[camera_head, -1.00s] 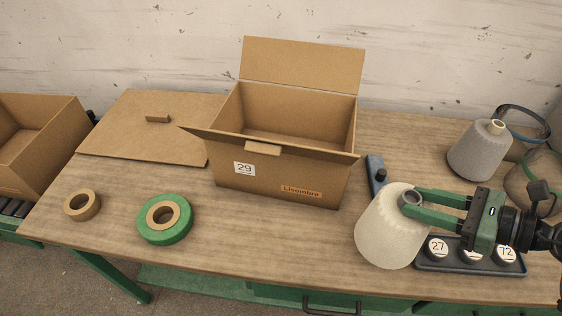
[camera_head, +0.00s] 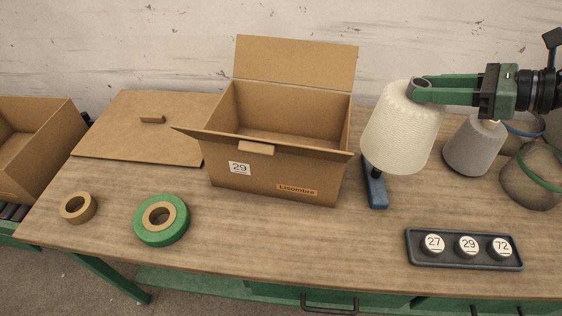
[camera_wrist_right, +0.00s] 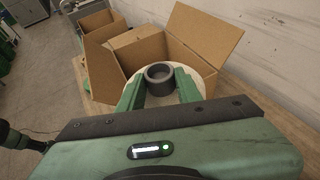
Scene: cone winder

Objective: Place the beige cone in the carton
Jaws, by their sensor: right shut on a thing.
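The beige cone (camera_head: 402,137) hangs in my right gripper (camera_head: 422,88), whose green fingers are shut on the grey tube end at its top. The cone is raised above the table, just right of the carton, slightly tilted. In the right wrist view the fingers (camera_wrist_right: 160,92) grip the dark tube end (camera_wrist_right: 160,78), with the pale cone (camera_wrist_right: 203,84) below. The open carton (camera_head: 268,172), marked 29, stands mid-table with its flaps out; its visible inside looks empty. It also shows in the right wrist view (camera_wrist_right: 183,43). My left gripper is not in view.
A blue tool (camera_head: 375,190) lies below the cone. A tray (camera_head: 415,258) holds discs 27, 29 and 72. Tape rolls (camera_head: 160,236), a cardboard sheet (camera_head: 115,130) and another carton (camera_head: 60,148) are left.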

